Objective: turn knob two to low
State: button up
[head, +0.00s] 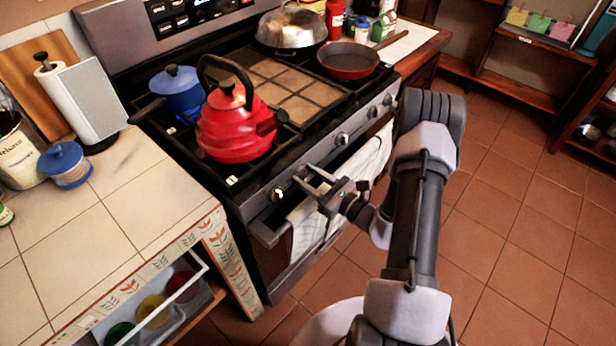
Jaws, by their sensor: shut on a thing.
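The stove's front panel carries a row of silver knobs. The first knob (277,194) at the near left end is free. My gripper (304,178) is at the second knob (299,171), with its fingers on either side of it and shut on it. The fingers and the gripper body partly cover this knob, so its pointer and setting cannot be read. Another knob (342,139) and others farther right along the panel are untouched.
A red kettle (235,130) and a blue pot (178,92) stand on the left burners, with a bluish glow by the pot. A red pan (347,60) and a domed lid (291,28) are behind. A towel (355,168) hangs below the knobs. The tiled floor at right is clear.

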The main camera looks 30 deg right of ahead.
jog(key=o, duration=1.4)
jog(key=shift+c, duration=0.2)
jog(key=shift+s, duration=0.1)
jog(key=p+v, duration=0.4)
jog(key=v, duration=1.3)
jog(key=shift+s, duration=0.1)
